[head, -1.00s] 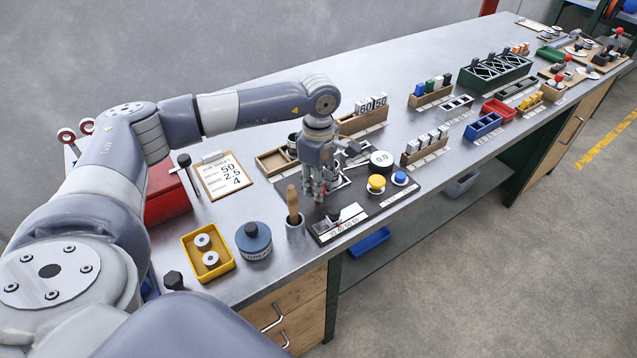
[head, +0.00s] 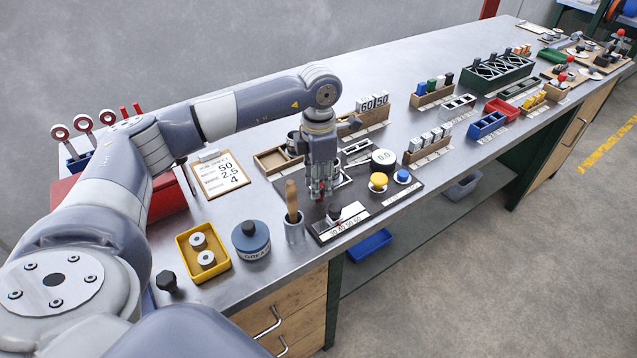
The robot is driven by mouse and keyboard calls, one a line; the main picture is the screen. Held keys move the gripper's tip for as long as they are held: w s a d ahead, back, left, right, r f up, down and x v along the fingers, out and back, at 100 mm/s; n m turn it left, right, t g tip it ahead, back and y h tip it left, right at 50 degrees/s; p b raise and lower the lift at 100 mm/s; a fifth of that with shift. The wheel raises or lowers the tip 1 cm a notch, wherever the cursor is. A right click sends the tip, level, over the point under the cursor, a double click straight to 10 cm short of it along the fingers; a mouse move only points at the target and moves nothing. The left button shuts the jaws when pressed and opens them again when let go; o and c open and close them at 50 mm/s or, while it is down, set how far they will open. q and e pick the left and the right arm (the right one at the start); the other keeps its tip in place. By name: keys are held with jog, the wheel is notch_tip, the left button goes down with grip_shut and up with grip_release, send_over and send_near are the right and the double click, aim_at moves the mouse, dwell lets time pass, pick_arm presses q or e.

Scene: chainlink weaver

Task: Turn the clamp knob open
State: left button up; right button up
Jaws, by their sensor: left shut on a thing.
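My left gripper (head: 321,190) points straight down over the dark fixture board (head: 375,205). It is shut on a small red part, which looks like the clamp knob (head: 320,197); the fingers hide most of it. Just in front, a white scale plate (head: 343,221) with printed numbers carries a small dark slider piece (head: 333,213). The turn of the knob cannot be read from here. My right gripper is not in view.
A round dial (head: 384,157), a yellow button (head: 378,181) and a blue button (head: 402,176) stand right of the gripper. A cup with a wooden handle (head: 292,203), a blue grease tin (head: 250,238) and a yellow tray (head: 180,240) stand left.

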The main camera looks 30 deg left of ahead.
pick_arm(q)
jog(key=n, duration=0.4)
jog(key=shift+n+b, duration=0.3)
jog(key=shift+b, duration=0.05)
jog(key=shift+w+r+n, duration=0.1)
jog(key=shift+n, duration=1.4)
jog(key=o, duration=1.1)
notch_tip(320, 180, up, 12)
